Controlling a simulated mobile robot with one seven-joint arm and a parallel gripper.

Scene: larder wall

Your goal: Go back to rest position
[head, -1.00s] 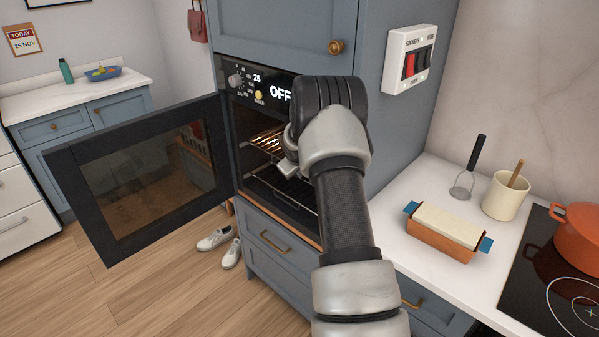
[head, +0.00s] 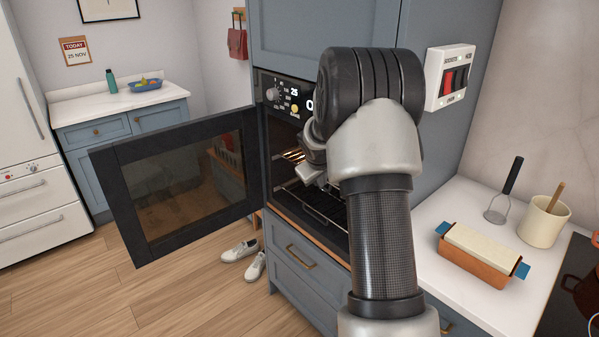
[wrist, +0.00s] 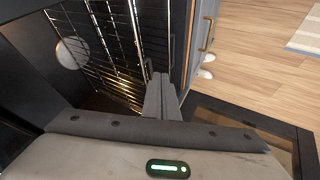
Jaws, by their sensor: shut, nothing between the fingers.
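My gripper (wrist: 160,82) is shut and empty in the wrist view, its fingers pointing toward the oven's wire racks (wrist: 103,40). In the head view my arm hides most of the gripper; a grey part of it shows at the open oven front, over the rack (head: 318,210). The oven door (head: 128,212) is hinged wide open to the left. It also shows at the lower right of the wrist view (wrist: 307,152). The oven panel (head: 281,94) is partly covered by my arm.
A loaf-shaped orange dish (head: 478,268), a masher (head: 508,190) and a cream pot (head: 543,222) stand on the right counter. White shoes (head: 240,251) lie on the floor below the door. The wooden floor (head: 130,300) at the left front is clear.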

